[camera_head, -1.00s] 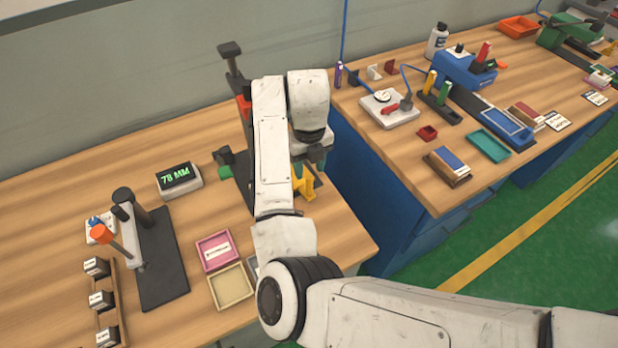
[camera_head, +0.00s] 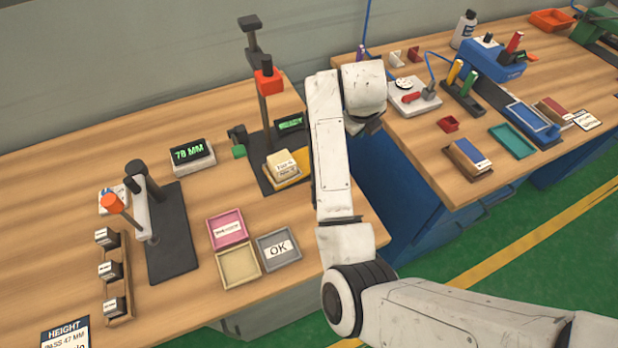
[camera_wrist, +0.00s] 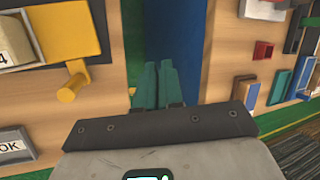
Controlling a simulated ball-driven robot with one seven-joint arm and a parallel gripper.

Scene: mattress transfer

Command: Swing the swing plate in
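The block (camera_wrist: 14,42) is cut off at the left edge. My gripper (camera_wrist: 158,66) has its two green fingers together with nothing between them. It is right of the handle, apart from it, above the gap between the benches. In the head view my arm hides the fingers.
The gauge stand's dark post carries an orange head (camera_head: 269,82) above the block. A grey OK tray (camera_head: 279,249), a pink tray (camera_head: 227,230) and a 78 MM display (camera_head: 192,156) stand nearby. The right bench holds a teal tray (camera_head: 512,141) and other items.

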